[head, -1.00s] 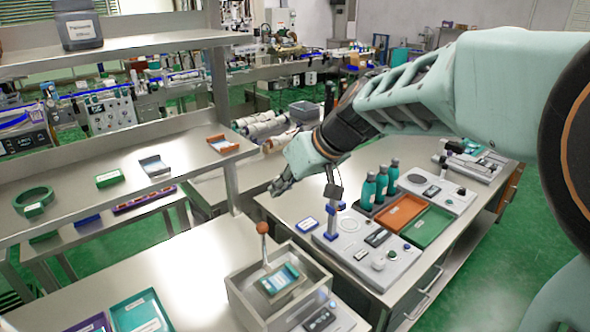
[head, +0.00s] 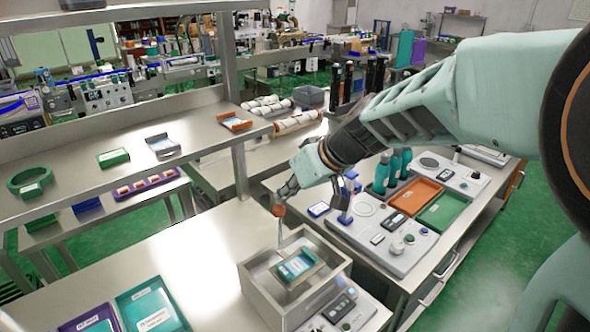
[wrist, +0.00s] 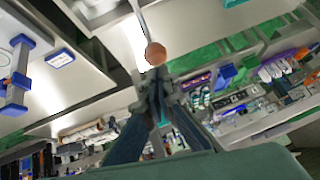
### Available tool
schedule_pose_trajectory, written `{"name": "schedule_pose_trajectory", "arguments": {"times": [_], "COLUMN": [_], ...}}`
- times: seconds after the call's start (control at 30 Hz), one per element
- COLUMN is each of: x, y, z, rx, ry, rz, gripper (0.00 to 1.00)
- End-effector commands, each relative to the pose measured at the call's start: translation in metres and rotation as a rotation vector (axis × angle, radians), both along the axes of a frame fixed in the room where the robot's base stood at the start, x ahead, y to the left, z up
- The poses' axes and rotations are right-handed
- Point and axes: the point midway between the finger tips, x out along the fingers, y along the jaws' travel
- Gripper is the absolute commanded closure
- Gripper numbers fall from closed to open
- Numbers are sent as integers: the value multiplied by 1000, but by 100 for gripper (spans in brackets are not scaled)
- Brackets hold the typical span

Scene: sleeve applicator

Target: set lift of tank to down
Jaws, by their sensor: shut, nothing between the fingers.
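The tank (head: 262,296) is an open metal box on the bench in the head view. A lift platform with a green-framed, labelled plate (head: 297,265) sits near its rim level. A thin lever rises at the tank's back-left, tipped with an orange-brown ball knob (head: 278,210). The knob also shows in the wrist view (wrist: 155,54), just beyond my fingertips. My gripper (head: 284,191) is shut and empty, close by the knob and slightly above it in the head picture. I cannot tell whether it touches the knob.
A small control box (head: 338,308) stands at the tank's right. Teal (head: 152,308) and purple (head: 88,322) trays lie to the left. A shelf post (head: 240,180) rises behind. To the right, a bench holds a blue-and-grey stand (head: 346,200), bottles (head: 382,175) and an orange tray (head: 415,196).

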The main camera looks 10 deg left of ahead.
Motion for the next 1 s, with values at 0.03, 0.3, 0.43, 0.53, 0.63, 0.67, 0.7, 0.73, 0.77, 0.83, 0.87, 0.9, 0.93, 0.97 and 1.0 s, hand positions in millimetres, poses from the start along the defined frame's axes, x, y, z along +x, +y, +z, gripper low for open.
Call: {"name": "schedule_pose_trajectory", "arguments": {"times": [0.03, 0.3, 0.43, 0.53, 0.63, 0.67, 0.7, 0.73, 0.77, 0.83, 0.87, 0.9, 0.93, 0.97, 1.0], "x": [0, -1, -1, -1, -1, -1, -1, -1, -1, -1, -1, 0, 0, 0, 0], "y": [-1, -1, -1, -1, -1, -1, -1, -1, -1, -1, -2, -2, -2, -2, -2], "z": [-3, -4, -4, -7, -14, -16, -20, -23, -27, -34, -37, -41, -44, -47, -51], "rx": [0, -1, -1, -1, 0, 0, -1, -1, -1, -1, -2, -2, -2, -2, -2], "ry": [0, -1, -1, -1, -1, -1, -1, -1, -2, -2, -2, -2, -2, -2, -2], "rz": [-1, -1, 0, 0, 1, 1, 0, 0, 1, 1, 0, 0, 0, 0, 0], "gripper": [100, 100, 100, 100, 100, 100, 100, 100, 100, 100, 100, 100, 100, 100, 100]}}
